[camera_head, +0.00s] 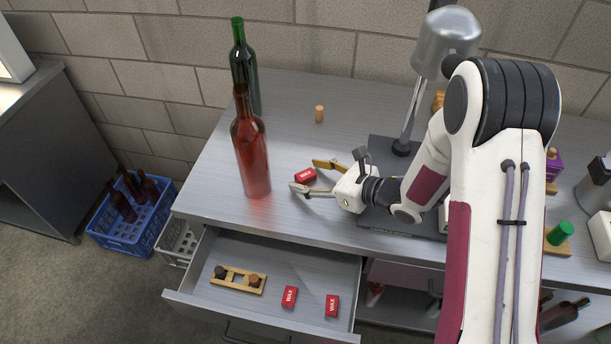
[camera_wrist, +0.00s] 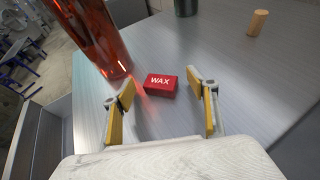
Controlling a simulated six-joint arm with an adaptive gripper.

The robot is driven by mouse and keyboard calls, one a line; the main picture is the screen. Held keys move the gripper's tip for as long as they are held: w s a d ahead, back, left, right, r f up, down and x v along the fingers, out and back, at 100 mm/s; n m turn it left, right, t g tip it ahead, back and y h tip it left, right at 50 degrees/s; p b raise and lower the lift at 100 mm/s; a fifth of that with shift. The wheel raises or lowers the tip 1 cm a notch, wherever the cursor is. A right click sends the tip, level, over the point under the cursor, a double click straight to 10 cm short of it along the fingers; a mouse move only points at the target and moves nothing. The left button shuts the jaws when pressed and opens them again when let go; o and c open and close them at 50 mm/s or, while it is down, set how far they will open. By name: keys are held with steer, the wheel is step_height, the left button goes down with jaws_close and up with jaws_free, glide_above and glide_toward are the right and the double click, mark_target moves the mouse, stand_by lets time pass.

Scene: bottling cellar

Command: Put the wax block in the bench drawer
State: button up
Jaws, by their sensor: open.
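A red wax block (camera_head: 305,175) with white lettering lies on the bench top (camera_head: 290,110). In the wrist view the wax block (camera_wrist: 160,84) lies just beyond and between the fingertips. My gripper (camera_head: 309,178) is open and low over the bench, its fingers pointing left at the block; it (camera_wrist: 165,105) holds nothing. The bench drawer (camera_head: 205,272) is pulled open below the bench's front edge. Two similar red blocks (camera_head: 290,296) (camera_head: 332,305) lie in it, beside a small wooden rack (camera_head: 238,279) holding dark and brown pieces.
A red bottle (camera_head: 252,155) stands close left of the block, and shows large in the wrist view (camera_wrist: 95,40). A green bottle (camera_head: 244,70) and a cork (camera_head: 319,113) stand farther back. A lamp (camera_head: 408,125) stands right. The drawer has bare floor around its contents.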

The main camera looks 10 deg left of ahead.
mark_target(311, 177)
steer(key=c, duration=1.1)
steer(key=shift+r, duration=0.1)
step_height(311, 177, up, 10)
stand_by(0.3)
steer(key=shift+f, duration=0.2)
stand_by(0.6)
